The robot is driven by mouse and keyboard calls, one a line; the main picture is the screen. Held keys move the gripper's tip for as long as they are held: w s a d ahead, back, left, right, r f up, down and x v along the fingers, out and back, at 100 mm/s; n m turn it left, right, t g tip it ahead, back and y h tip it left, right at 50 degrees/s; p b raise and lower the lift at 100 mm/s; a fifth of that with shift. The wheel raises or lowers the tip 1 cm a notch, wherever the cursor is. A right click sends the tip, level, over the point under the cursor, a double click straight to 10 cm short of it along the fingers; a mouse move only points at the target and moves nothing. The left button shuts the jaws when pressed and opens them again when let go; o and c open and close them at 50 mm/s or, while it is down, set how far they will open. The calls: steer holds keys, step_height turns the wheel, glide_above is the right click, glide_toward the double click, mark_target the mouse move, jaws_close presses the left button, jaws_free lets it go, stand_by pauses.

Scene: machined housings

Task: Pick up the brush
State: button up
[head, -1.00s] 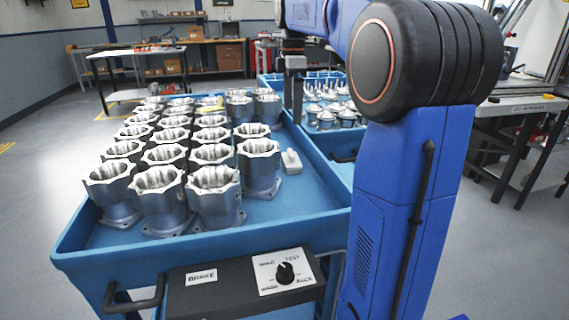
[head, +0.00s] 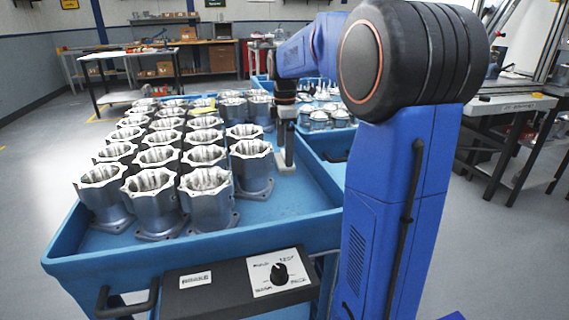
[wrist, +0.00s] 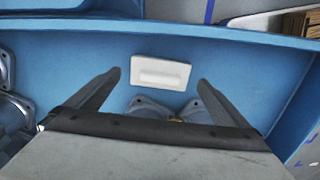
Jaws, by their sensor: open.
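The brush is a small pale block (wrist: 160,73) with a raised strip along it, lying on the blue cart's floor. In the wrist view it sits between and just beyond the two fingertips of my gripper (wrist: 159,80), with gaps at both sides. My gripper is open and empty. In the head view my gripper (head: 286,150) points down over the brush (head: 286,168), hiding most of it. I cannot tell the height left between the fingertips and the brush.
Several metal housings (head: 152,195) stand in rows left of the brush. The blue cart's rim (head: 190,247) encloses them. A second cart with metal parts (head: 318,118) is behind at right. The cart floor in front of the brush is clear.

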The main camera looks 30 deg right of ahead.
steer(key=shift+f, duration=1.25)
steer(key=shift+c, duration=0.6)
steer(key=c, duration=1)
steer(key=shift+o, duration=0.2)
